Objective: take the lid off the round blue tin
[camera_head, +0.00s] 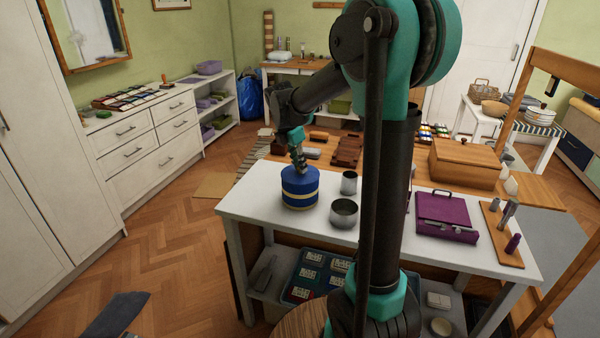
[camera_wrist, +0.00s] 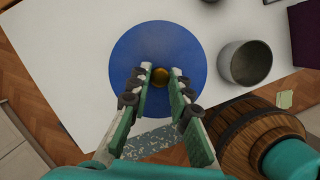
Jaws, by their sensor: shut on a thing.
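The round blue tin (camera_head: 300,194) stands upright near the left end of the white table, with a pale yellow band around its side. Its blue lid (camera_wrist: 137,55) fills the middle of the wrist view, with a small brass-coloured knob (camera_wrist: 160,76) at its centre. My gripper (camera_wrist: 161,72) is above the lid, with its fingertips closed on the knob from both sides. In the head view my gripper (camera_head: 299,165) reaches down onto the top of the tin. The lid appears to sit on the tin. The tin's body is hidden under the lid in the wrist view.
A grey metal cup (camera_head: 349,183) and a wider grey pot (camera_head: 344,213) stand just right of the tin. A purple case (camera_head: 446,214) lies farther right on the white table (camera_head: 258,206). A wooden box (camera_head: 464,165) stands behind. The tabletop left of the tin is clear.

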